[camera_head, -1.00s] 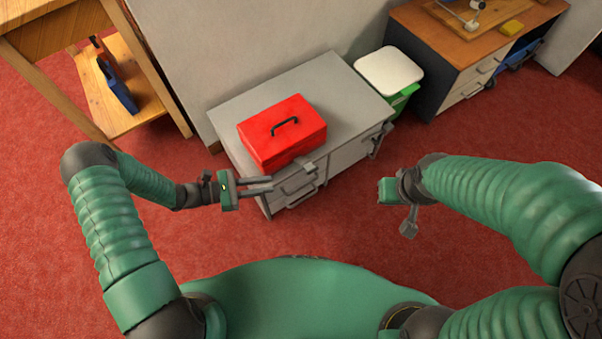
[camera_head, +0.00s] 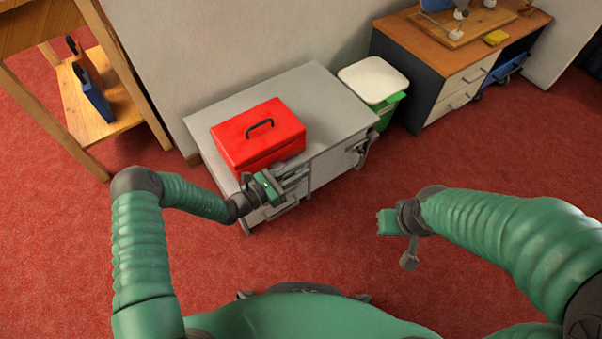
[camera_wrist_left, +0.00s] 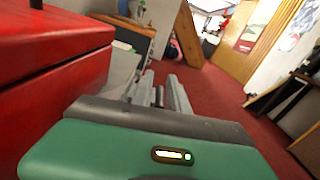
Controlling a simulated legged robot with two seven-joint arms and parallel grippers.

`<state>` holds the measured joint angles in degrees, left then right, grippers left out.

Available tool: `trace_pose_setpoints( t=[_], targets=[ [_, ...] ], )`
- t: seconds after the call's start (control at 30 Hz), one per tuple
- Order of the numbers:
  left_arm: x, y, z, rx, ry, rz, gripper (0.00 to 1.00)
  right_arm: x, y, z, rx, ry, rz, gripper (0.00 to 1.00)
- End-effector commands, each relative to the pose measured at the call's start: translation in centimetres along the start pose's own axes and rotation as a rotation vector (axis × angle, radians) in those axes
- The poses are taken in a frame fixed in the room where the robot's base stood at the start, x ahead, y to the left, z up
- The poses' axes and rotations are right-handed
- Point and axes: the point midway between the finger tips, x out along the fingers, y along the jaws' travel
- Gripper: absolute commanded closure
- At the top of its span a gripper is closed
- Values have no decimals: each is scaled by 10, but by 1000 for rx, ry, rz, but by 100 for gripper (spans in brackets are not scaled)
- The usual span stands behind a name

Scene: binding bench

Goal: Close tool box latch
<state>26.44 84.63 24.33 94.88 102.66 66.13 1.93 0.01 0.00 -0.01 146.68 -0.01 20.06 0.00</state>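The red tool box (camera_head: 258,138) sits on the grey cabinet top with its lid down and a dark handle on top. Its red side fills the left of the left wrist view (camera_wrist_left: 60,85). My left gripper (camera_head: 298,179) is at the box's front right corner, its fingers pointing right. The two fingers also show in the left wrist view (camera_wrist_left: 160,92), apart, with nothing clearly held between them. I cannot make out the latch; the gripper covers part of the box's front. My right gripper (camera_head: 410,255) hangs over the floor, away from the box, its fingers only partly visible.
The grey cabinet (camera_head: 325,100) has free top behind and right of the box. A white-lidded green bin (camera_head: 374,80) stands to its right, then a wooden-topped desk (camera_head: 410,40). A wooden shelf unit (camera_head: 125,125) is at the left. Red carpet lies clear in front.

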Motion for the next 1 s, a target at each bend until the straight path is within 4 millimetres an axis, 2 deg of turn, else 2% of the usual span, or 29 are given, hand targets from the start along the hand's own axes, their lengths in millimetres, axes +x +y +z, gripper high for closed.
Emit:
trace_pose_setpoints(
  t=[0.1,0.33,0.5,1.0],
  targets=[
    [8,0,0,0,-2,1,80,4,0,1,0,0,0,100],
    [9,0,1,0,-1,1,80,3,0,1,0,0,0,100],
    [9,0,1,0,-1,1,100,3,0,1,0,0,0,100],
    [9,1,1,1,-1,2,100,3,0,1,0,0,0,100]
  ],
)
